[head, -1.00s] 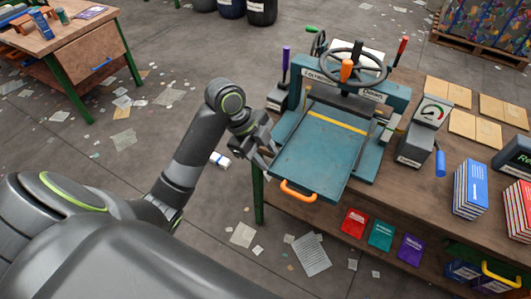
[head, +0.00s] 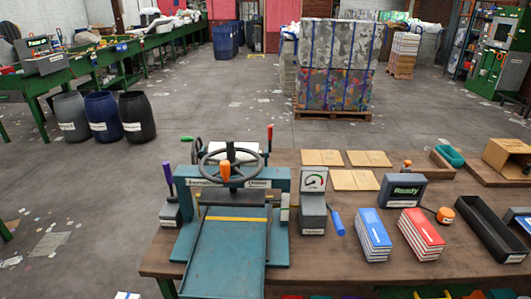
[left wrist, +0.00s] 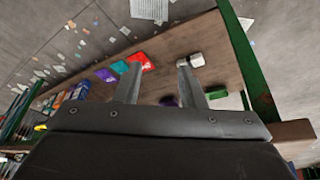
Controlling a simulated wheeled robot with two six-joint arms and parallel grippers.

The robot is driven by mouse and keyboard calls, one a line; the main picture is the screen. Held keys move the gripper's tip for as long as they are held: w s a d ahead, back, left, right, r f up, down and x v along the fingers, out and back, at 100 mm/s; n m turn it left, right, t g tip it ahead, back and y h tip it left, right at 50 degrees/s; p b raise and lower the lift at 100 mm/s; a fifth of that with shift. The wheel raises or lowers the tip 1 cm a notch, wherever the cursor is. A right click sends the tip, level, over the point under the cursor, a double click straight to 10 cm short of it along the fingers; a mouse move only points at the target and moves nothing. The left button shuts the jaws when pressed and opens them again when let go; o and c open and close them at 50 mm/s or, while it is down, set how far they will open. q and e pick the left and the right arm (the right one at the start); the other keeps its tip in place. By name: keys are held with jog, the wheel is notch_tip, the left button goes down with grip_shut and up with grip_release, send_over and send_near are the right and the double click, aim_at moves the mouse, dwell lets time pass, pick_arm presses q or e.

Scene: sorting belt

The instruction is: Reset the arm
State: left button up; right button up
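My left gripper (left wrist: 160,64) shows only in the left wrist view. Its two fingers are spread apart with nothing between them. Past the fingers is a brown wooden board (left wrist: 215,60) with a green table leg (left wrist: 247,60) at the right. Neither arm shows in the head view. My right gripper is in no view. The teal press (head: 225,235) with its handwheel (head: 242,162) stands on the workbench in the head view, its flat bed reaching toward the front edge.
On the workbench (head: 330,265) are a gauge box (head: 313,205), blue books (head: 373,235), red books (head: 421,233), a "Ready" display (head: 402,190) and a black tray (head: 487,226). Red (left wrist: 140,62), teal (left wrist: 119,67) and purple (left wrist: 105,75) booklets lie near the left finger's side. Open floor is left of the bench.

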pick_arm(q)
jog(key=s+a+f+n+g+y+b, duration=0.1)
jog(key=s+a+f+n, duration=0.15)
jog(key=s+f, duration=0.7)
jog(key=s+a+f+n+y, duration=0.2)
jog(key=s+f+n, duration=0.1)
jog(key=s+f, duration=0.65)
jog(key=s+d+f+n, duration=0.1)
jog(key=s+f, duration=0.3)
jog(key=s, duration=0.5)
jog(key=s+f+n, duration=0.1)
jog(key=s+f, duration=0.4)
jog(key=s, duration=0.5)
jog(key=shift+d+g+y+b, duration=0.3)
jog(key=shift+d+y+b, duration=0.05)
jog(key=shift+y, duration=0.05)
jog(key=shift+n, duration=0.25)
